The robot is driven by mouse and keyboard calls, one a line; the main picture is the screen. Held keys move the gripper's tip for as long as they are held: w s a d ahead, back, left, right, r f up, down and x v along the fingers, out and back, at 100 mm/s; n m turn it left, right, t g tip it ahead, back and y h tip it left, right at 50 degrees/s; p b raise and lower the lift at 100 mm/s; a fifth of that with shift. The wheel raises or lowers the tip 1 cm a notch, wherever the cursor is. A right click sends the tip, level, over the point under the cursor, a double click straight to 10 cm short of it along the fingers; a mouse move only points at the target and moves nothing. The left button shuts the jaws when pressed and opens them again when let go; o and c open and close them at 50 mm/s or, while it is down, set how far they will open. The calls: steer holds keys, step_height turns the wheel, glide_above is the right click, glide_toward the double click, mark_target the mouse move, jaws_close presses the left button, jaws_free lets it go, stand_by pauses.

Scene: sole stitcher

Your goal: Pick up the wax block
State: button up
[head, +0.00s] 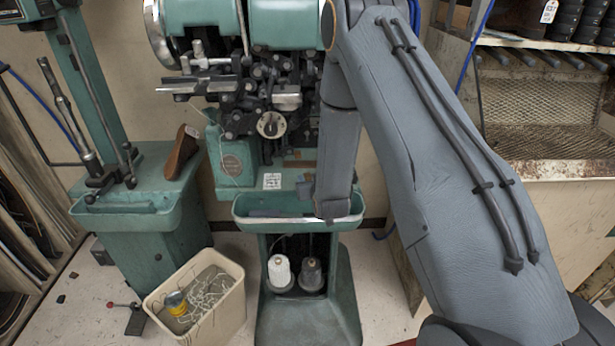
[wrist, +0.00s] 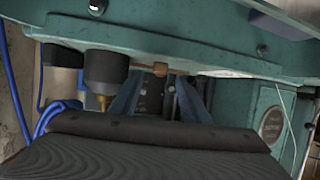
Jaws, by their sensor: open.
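A small brown block (wrist: 160,69), which looks like the wax block, shows in the wrist view at the edge of the green machine. My gripper (wrist: 157,88) has its two blue-grey fingers apart, with a gap between them. The block appears just beyond the fingertips, in line with the gap, and nothing is held. How far off it is I cannot tell. In the head view my grey arm comes down in front of the green stitching machine (head: 288,22), and its end is over the machine's tray (head: 250,222). I cannot make out the block clearly there.
White and dark thread spools (head: 280,272) stand under the tray. A cream bin (head: 228,325) with thread scraps is on the floor at left. A brown shoe (head: 182,152) rests on the green stand beside it. A metal rack (head: 550,120) is at right.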

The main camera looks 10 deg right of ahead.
mark_target(307, 174)
steer(key=shift+p+x, duration=0.6)
steer(key=shift+x, duration=1.45)
steer(key=shift+r, duration=0.1)
jaws_close()
